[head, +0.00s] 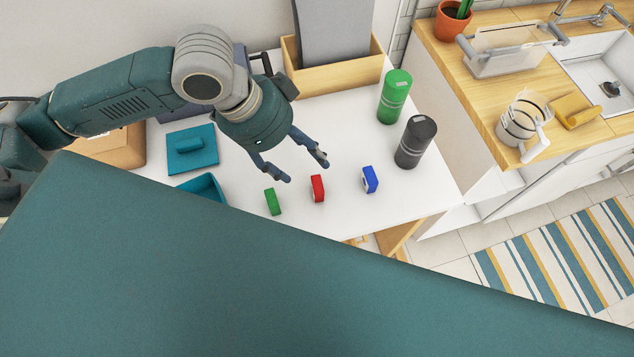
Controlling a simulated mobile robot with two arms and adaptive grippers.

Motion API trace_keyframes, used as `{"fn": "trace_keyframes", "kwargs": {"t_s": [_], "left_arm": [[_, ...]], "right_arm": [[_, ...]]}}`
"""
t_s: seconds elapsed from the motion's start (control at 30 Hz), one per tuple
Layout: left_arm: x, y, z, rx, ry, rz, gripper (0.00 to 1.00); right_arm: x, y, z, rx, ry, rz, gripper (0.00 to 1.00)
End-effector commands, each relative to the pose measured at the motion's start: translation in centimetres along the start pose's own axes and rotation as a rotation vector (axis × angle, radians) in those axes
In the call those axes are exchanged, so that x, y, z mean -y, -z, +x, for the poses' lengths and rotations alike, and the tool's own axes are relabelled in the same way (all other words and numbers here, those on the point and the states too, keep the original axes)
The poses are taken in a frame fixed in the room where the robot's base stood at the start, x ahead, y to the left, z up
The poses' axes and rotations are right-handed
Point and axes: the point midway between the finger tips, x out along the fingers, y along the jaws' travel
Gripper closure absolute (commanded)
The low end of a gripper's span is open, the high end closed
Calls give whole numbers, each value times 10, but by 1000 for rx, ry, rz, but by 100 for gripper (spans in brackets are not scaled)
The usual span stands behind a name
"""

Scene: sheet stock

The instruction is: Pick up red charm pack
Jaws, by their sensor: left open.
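The red charm pack (318,188) stands as a small red block on the white table (420,190). A small green block (272,201) is to its left and a small blue block (370,179) is to its right. My left gripper (307,172) is open above the table, just behind the red pack, with its two fingers pointing toward the red and green blocks. Nothing is between its fingers. I cannot tell its exact height above the table. My right gripper is not in view.
A green canister (395,97) and a dark grey canister (416,142) stand right of the gripper. A wooden box (335,78) is at the back. A teal lid (192,150) and teal open box (205,187) lie left. The counter (480,85) with a sink is further right.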

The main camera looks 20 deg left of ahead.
Motion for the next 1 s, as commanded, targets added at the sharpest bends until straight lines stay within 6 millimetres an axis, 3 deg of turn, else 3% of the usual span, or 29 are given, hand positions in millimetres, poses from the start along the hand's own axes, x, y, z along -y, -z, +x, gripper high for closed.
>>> {"fn": "trace_keyframes", "kwargs": {"t_s": [0.03, 0.3, 0.43, 0.7, 1.0], "left_arm": [[0, -5, 13, 0, 0, 0, 39], [0, -17, 40, 0, 0, 0, 39], [0, -17, 48, -1, -2, -1, 39], [0, -16, 88, -1, -3, -1, 39], [2, -20, 115, 2, -4, -2, 39]], "right_arm": [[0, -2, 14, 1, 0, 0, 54], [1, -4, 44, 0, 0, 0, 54], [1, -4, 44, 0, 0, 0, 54], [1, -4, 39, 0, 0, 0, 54], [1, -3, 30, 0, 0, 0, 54]]}}
